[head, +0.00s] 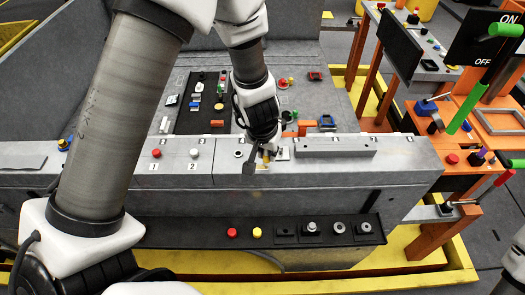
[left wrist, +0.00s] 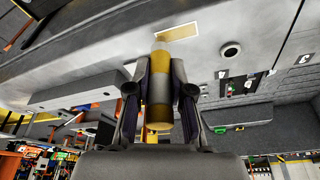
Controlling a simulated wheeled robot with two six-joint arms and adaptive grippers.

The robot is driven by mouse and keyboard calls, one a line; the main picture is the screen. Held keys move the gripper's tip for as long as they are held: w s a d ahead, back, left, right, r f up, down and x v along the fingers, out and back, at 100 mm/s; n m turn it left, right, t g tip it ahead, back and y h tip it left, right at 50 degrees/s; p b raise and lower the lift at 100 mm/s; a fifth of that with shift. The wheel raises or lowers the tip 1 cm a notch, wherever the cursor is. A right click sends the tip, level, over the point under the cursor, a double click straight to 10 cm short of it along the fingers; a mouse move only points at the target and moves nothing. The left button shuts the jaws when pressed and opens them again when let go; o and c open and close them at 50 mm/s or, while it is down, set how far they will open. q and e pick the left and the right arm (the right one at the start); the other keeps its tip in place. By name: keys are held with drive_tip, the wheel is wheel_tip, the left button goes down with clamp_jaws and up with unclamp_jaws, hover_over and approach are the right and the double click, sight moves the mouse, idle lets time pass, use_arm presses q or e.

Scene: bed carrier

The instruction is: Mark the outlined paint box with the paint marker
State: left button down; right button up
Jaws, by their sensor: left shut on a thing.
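My left gripper (head: 261,158) is over the front ledge of the grey bed carrier. In the left wrist view my left gripper (left wrist: 159,82) is shut on the paint marker (left wrist: 158,95), a yellow and grey cylinder with a pale tip end. The marker points away from the gripper toward the grey surface. I cannot tell whether the tip touches the surface. In the head view the gripper largely hides the marker. My right gripper is not in view.
A raised grey bar (head: 335,147) stands on the ledge right of the gripper. Red and white buttons (head: 175,155) sit to its left. A black strip (head: 285,232) with buttons and knobs runs below. Orange stands with levers (head: 460,125) are at the right.

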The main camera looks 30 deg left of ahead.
use_arm(q)
drive_tip(key=shift+w+d, duration=0.1)
drive_tip(key=shift+d, duration=0.15)
drive_tip(key=shift+a, duration=0.2)
drive_tip(key=shift+s+a, duration=0.45)
drive_tip(key=shift+a, duration=0.2)
drive_tip(key=shift+s+p, duration=0.1)
drive_tip(key=shift+p, duration=0.2)
drive_tip(key=shift+s+a, duration=0.1)
drive_tip(key=shift+a, duration=0.15)
drive_tip(key=shift+s+a, duration=0.25)
drive_tip(key=shift+a, duration=0.15)
